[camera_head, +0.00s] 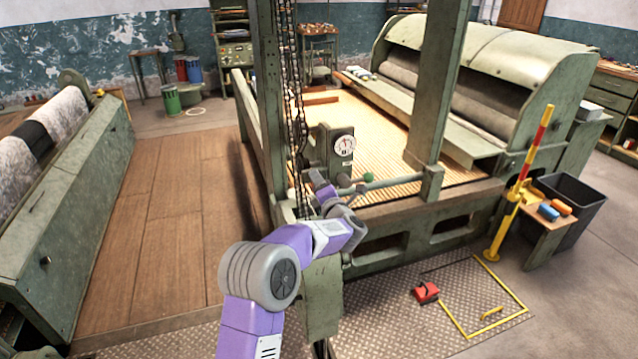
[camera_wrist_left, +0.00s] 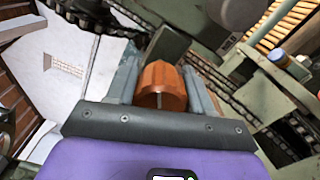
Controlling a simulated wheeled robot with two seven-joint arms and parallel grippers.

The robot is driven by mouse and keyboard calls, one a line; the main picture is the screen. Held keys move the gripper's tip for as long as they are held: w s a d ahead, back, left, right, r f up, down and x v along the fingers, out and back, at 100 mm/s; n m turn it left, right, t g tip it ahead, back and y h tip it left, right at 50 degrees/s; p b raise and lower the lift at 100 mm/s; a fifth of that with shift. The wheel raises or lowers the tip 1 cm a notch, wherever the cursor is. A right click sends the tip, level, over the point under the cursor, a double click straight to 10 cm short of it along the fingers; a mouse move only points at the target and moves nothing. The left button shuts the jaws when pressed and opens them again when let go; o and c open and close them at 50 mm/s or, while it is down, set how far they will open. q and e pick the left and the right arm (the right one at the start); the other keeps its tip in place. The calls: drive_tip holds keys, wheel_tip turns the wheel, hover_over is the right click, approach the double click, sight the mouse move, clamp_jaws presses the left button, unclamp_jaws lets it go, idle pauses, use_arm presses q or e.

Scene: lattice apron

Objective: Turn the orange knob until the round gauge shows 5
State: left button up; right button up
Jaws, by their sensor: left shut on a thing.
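The orange knob (camera_wrist_left: 161,86) shows in the left wrist view between the two grey fingers of my left gripper (camera_wrist_left: 162,80). The fingers are shut on its sides. In the head view my left gripper (camera_head: 319,183) is at the machine post, below and left of the round gauge, and the knob is hidden there. The round gauge (camera_head: 344,145) has a white face on a green box. Its needle points roughly upward, but the number is too small to read. My right gripper is not in view.
A chain (camera_head: 298,110) hangs beside the green post (camera_head: 270,90), close to my left gripper. A horizontal bar with a green ball (camera_head: 368,177) lies just right of it. A red pedal (camera_head: 426,292) sits on the floor plate. A yellow-red pole (camera_head: 518,190) stands at right.

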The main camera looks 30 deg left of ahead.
use_arm(q)
drive_tip(key=m+p, duration=0.1)
drive_tip(key=m, duration=0.2)
drive_tip(key=shift+d+r+m+p, duration=0.1)
drive_tip(key=shift+r+m+p, duration=0.05)
drive_tip(key=shift+m+p, duration=0.2)
drive_tip(key=m+p, duration=0.2)
drive_tip(key=m, duration=0.1)
drive_tip(key=shift+m, duration=0.35)
drive_tip(key=m+p, duration=0.3)
drive_tip(key=m, duration=0.2)
drive_tip(key=shift+f+m+p, duration=0.2)
drive_tip(key=shift+m+p, duration=0.45)
drive_tip(key=shift+m, duration=0.55)
drive_tip(key=o, duration=1)
drive_tip(key=shift+s, duration=0.1)
